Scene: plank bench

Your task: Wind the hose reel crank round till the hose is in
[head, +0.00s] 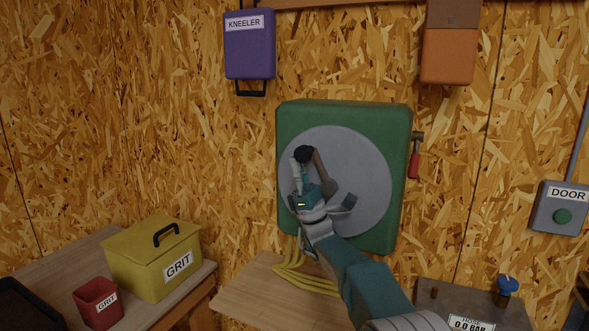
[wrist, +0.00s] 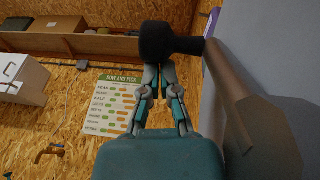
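The hose reel is a green housing (head: 405,170) on the wall with a grey disc (head: 365,170) on its front. A brown crank arm (head: 322,175) runs up and left across the disc to a black knob (head: 304,153). The knob (wrist: 156,42) and crank arm (wrist: 228,85) also show in the wrist view. My gripper (head: 302,170) is just below the knob. In the wrist view its fingers (wrist: 159,74) are close together, tips at the knob's lower edge. I cannot tell whether they touch it. Yellow hose (head: 300,281) hangs below the reel onto a wooden surface.
A yellow grit box (head: 145,275) and a red grit pot (head: 98,302) stand on the left bench. A hammer (head: 415,158) hangs right of the reel. A box with a blue knob (head: 507,285) is at lower right, below a door button (head: 563,215).

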